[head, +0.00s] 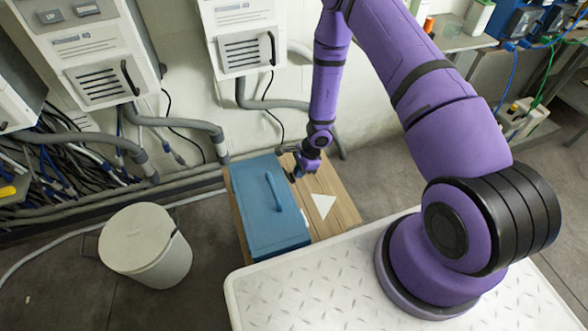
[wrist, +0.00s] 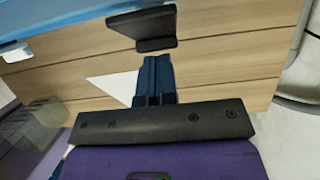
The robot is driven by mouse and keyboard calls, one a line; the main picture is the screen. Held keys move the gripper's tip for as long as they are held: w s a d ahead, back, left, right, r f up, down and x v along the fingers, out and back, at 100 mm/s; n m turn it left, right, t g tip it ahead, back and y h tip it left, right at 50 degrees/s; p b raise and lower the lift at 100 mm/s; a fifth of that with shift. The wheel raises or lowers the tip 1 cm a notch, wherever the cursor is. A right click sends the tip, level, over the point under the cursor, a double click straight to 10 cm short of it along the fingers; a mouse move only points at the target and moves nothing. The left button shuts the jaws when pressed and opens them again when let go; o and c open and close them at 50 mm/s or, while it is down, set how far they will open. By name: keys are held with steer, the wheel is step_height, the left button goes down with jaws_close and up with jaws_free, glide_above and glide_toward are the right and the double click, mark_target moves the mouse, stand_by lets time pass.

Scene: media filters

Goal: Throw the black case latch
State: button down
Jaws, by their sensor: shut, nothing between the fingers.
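A blue case (head: 262,215) with a handle on its lid sits on a wooden table. Its edge (wrist: 50,35) shows at the top of the wrist view. The black latch (wrist: 145,24) is a flat dark plate at the case's side, near the top of the wrist view. My gripper (head: 293,177) is beside the case's right side in the head view. In the wrist view its dark fingers (wrist: 157,60) are together, empty, with their tips just below the latch. I cannot tell whether they touch it. In the head view the latch is not distinguishable from my dark fingers.
The wooden table (head: 345,222) has a white triangle (head: 324,206) lying right of the case. A lidded white bin (head: 145,246) stands on the floor to the left. Wall cabinets (head: 243,40) and grey pipes (head: 272,103) are behind.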

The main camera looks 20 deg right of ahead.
steer(key=shift+d+f, duration=0.1)
steer(key=shift+d, duration=3.4)
steer(key=w+a+r+n+t+y, duration=0.1)
steer(key=w+r+n, duration=0.15)
steer(key=r, duration=0.75)
steer(key=w+a+r+n+t, duration=0.1)
steer(key=w+r+n, duration=0.15)
steer(key=r, duration=0.65)
step_height(320, 180, up, 20)
steer(key=s+a+r+n, duration=0.1)
steer(key=s+a+n, duration=0.1)
steer(key=s+n, duration=0.15)
steer(key=s+r+n+t+h, duration=0.1)
steer(key=s+r+n, duration=0.5)
steer(key=s+r, duration=0.6)
steer(key=s+d+r+n+t+h, duration=0.1)
steer(key=s+d+r+h, duration=0.1)
steer(key=s+r, duration=0.3)
steer(key=s+d+r+n+t+h, duration=0.1)
steer(key=s+r, duration=0.3)
steer(key=s, duration=0.6)
steer(key=shift+s+d+r+n+h, duration=0.3)
steer(key=shift+d+r+n+h, duration=0.15)
steer(key=shift+n, duration=0.3)
